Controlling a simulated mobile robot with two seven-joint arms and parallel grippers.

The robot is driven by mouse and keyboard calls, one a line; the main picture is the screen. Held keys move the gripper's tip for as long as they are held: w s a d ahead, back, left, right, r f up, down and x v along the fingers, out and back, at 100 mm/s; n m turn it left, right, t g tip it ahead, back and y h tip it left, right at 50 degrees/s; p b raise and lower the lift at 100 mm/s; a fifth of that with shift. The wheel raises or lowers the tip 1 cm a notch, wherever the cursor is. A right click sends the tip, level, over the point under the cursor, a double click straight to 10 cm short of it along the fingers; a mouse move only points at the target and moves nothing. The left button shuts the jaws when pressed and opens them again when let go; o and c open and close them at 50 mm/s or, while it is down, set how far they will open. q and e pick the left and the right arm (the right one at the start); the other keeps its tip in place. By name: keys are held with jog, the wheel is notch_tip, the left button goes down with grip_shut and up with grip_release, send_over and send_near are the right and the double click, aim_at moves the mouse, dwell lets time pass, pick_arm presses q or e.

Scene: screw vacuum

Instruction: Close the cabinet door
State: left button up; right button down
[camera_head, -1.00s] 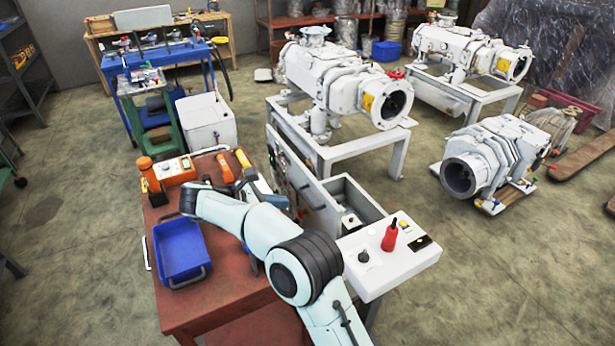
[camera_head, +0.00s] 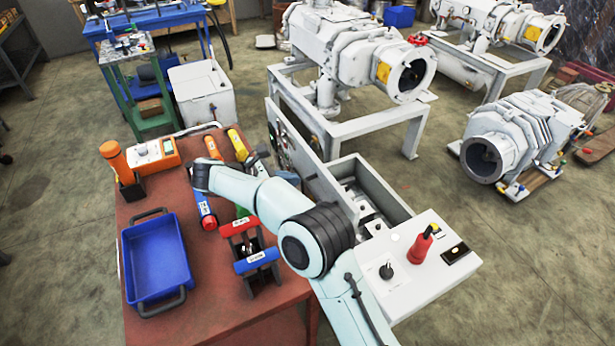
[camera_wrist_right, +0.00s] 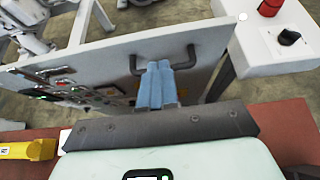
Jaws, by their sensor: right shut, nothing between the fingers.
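The cabinet door (camera_head: 322,178) is a pale panel with controls on its face. It stands open beside the open-topped white cabinet (camera_head: 398,212). In the right wrist view the door (camera_wrist_right: 105,58) fills the upper middle, with a dark bar handle (camera_wrist_right: 192,56) on its face. My right gripper (camera_wrist_right: 160,66) is shut and empty. Its blue fingers overlap the handle in the picture; I cannot tell whether they touch it. In the head view my right arm reaches over the table, and its fingers are mostly hidden. My left gripper is not in view.
A red-brown table (camera_head: 215,300) holds a blue tray (camera_head: 155,260), an orange tester (camera_head: 153,155) and several tools. A white panel with a red knob (camera_head: 424,244) joins the cabinet on the right. Large pumps (camera_head: 350,50) stand behind. Bare floor lies left of the table.

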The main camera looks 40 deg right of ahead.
aim_at(328, 181)
jog(key=x, duration=0.9)
jog(key=shift+s+d+f, duration=0.1)
jog(key=shift+s+d, duration=0.05)
